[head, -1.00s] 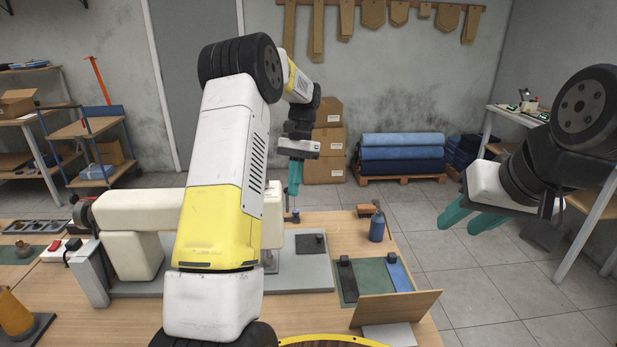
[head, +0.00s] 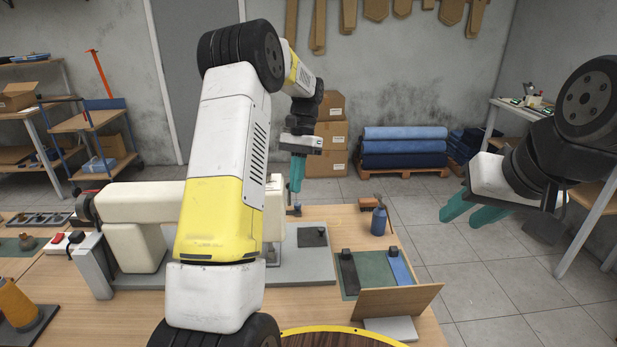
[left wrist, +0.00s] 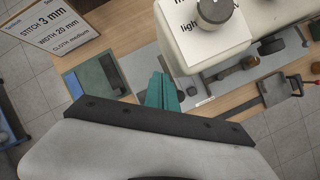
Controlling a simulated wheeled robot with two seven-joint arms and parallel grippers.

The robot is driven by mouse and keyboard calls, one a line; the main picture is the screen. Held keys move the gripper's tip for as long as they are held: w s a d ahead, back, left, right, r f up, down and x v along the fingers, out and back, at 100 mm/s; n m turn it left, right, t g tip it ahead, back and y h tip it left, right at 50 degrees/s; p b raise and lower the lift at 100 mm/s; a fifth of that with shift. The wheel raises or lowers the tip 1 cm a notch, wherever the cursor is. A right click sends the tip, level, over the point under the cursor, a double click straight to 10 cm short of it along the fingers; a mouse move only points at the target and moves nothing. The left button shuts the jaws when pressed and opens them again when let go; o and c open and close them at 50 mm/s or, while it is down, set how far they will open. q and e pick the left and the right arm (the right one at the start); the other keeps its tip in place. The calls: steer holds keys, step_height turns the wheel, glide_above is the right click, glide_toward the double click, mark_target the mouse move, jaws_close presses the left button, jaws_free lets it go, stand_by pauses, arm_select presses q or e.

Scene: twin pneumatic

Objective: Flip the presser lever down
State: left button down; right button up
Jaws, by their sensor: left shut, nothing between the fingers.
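The cream sewing machine (head: 140,205) stands on a grey bed, its head half hidden behind my left arm. My left gripper (head: 297,190) is shut and empty, its teal fingers pointing down to the right of the machine head. In the left wrist view my left fingertips (left wrist: 160,82) are apart from the white machine head (left wrist: 210,35), which carries a grey knob. My right gripper (head: 465,212) is open and empty, off the table's right side.
A blue bottle (head: 378,222) stands at the table's back right. A green mat (head: 375,274) with dark and blue strips lies in front of it, near a tilted wooden board (head: 400,300). The wrist view shows its printed card (left wrist: 45,30). A red-switch box (head: 66,242) is at left.

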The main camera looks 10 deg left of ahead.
arm_select(q)
steer(key=shift+r, duration=0.1)
steer(key=v, duration=0.7)
steer(key=shift+w+r, duration=0.2)
steer(key=shift+r, duration=0.1)
steer(key=shift+r, duration=0.1)
